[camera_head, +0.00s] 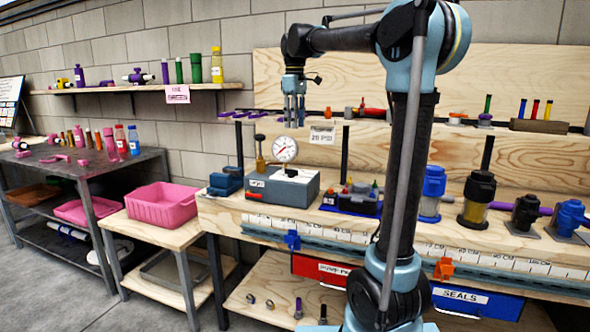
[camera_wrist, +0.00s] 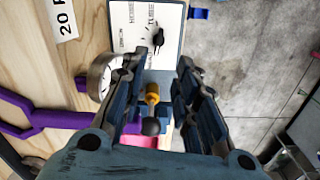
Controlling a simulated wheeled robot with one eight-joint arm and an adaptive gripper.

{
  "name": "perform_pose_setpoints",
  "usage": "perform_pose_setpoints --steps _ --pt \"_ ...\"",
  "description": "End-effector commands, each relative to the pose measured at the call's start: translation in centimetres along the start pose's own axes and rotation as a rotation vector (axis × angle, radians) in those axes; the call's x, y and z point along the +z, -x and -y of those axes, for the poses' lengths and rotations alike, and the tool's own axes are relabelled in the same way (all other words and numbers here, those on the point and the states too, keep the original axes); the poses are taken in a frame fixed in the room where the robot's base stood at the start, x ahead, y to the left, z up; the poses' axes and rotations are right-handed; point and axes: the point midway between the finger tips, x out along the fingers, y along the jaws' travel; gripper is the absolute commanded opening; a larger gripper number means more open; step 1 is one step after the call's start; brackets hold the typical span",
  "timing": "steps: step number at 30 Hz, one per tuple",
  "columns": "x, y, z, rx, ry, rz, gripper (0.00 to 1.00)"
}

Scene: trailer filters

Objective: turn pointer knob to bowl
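The pointer knob (camera_head: 290,171) is a small black knob on top of a grey box (camera_head: 283,188) on the workbench. In the wrist view the black pointer knob (camera_wrist: 157,39) sits on the box's white, lettered top plate (camera_wrist: 125,28). The lettering is too small to read surely, so I cannot tell which label the pointer faces. My gripper (camera_head: 294,113) hangs above the box, fingers pointing down, apart from the knob. In the wrist view my gripper (camera_wrist: 163,62) has its fingers spread with nothing held between them; the knob shows just beyond the fingertips.
A round pressure gauge (camera_head: 285,149) stands at the box's back, close under my gripper. A brass valve (camera_head: 260,152) with a black ball top stands left of it. A blue vise (camera_head: 225,182) is left of the box, and a blue tray (camera_head: 352,200) is right.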

Motion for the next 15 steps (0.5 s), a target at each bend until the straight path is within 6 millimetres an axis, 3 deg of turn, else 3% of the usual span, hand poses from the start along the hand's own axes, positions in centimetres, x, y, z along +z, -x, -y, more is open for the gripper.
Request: perform_pose_setpoints --steps 5,15 --pt "-0.2 -1.2 0.0 -0.001 0.004 0.001 0.28" --pt "-0.2 -6.9 0.0 -0.001 0.004 0.001 0.28"
